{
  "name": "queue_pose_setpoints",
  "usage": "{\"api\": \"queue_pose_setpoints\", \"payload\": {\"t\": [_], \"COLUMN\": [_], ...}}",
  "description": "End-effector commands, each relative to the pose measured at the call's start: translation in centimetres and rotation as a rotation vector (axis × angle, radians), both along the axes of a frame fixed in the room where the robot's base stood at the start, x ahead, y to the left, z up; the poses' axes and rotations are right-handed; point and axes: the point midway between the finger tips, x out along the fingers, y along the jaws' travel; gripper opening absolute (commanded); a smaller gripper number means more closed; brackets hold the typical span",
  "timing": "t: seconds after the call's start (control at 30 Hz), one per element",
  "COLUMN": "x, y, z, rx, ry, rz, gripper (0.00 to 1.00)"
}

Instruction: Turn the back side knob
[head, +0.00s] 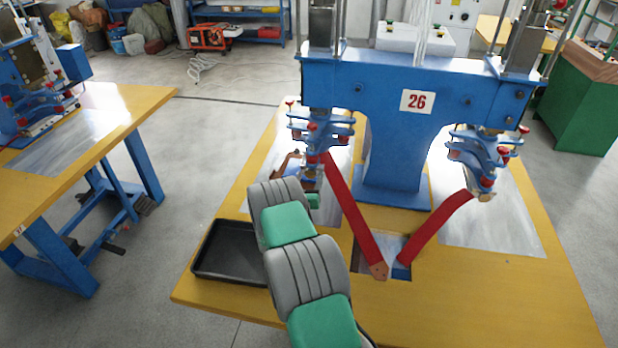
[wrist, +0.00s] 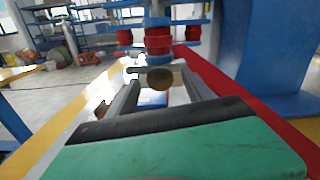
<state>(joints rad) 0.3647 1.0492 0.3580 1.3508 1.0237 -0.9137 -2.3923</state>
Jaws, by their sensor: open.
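The blue welding machine (head: 385,75), numbered 26, carries a left head (head: 320,128) and a right head (head: 480,148), each with several red knobs. I cannot tell for sure which one is the back side knob. In the wrist view, red knobs show at the left (wrist: 125,37), at the right (wrist: 193,33) and stacked in the middle (wrist: 158,45). My gripper (wrist: 157,72) is open below the left head, with a brownish round end (wrist: 160,79) showing between its fingers. No contact is clear. In the head view my arm largely hides the gripper.
Red straps (head: 352,215) slope down from both heads to the yellow table (head: 480,300), close to the right of my arm. A black tray (head: 232,252) lies at the front left. Another yellow table (head: 110,105) stands left, with open floor between.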

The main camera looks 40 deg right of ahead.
Motion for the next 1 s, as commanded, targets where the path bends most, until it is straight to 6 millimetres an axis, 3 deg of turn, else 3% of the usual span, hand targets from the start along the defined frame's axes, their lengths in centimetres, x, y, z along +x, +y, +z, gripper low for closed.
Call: {"api": "queue_pose_setpoints", "payload": {"t": [0.2,0.9,1.0], "x": [0.01,-0.01,-0.01], "y": [-0.02,0.01,0.01], "z": [-0.06,-0.07,-0.08], "rx": [0.001,0.003,0.003], "ry": [0.001,0.000,0.000], "rz": [0.000,0.000,0.000], "gripper": [0.58,0.00,0.00]}}
